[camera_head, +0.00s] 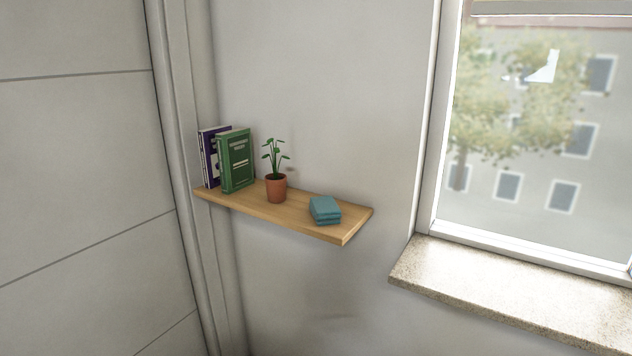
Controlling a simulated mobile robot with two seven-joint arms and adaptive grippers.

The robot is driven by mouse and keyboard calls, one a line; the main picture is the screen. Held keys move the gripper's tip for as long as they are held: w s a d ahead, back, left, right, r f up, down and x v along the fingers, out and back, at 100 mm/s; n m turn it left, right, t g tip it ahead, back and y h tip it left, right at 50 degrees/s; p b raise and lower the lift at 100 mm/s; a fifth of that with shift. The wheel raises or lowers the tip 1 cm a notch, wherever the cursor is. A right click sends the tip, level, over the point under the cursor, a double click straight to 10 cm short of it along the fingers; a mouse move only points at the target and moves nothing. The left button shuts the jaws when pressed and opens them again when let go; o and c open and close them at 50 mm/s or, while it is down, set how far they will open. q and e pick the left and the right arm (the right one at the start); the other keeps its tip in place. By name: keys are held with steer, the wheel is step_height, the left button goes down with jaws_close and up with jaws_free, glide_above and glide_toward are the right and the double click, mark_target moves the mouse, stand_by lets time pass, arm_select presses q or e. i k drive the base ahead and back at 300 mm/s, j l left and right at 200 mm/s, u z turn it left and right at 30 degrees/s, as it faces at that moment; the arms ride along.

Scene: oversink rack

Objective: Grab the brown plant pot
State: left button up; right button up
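The brown plant pot (276,188) stands upright near the middle of a wooden wall shelf (300,223). A small green plant (273,157) grows out of it. The pot is apart from the books on its left and the blue stack on its right. Neither of my grippers shows in the head view.
A green book (236,161) and a purple-and-white book (209,158) stand at the shelf's left end. A folded blue stack (325,210) lies right of the pot. A stone window sill (510,290) is at the right, bare where visible. The wall is close behind the shelf.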

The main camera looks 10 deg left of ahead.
mark_target(275, 183)
steer(key=i+j, duration=0.1)
steer(key=j, duration=0.4)
steer(key=i+j, duration=0.1)
steer(key=j, duration=0.4)
steer(key=i+j+z, duration=0.1)
steer(key=j, duration=0.45)
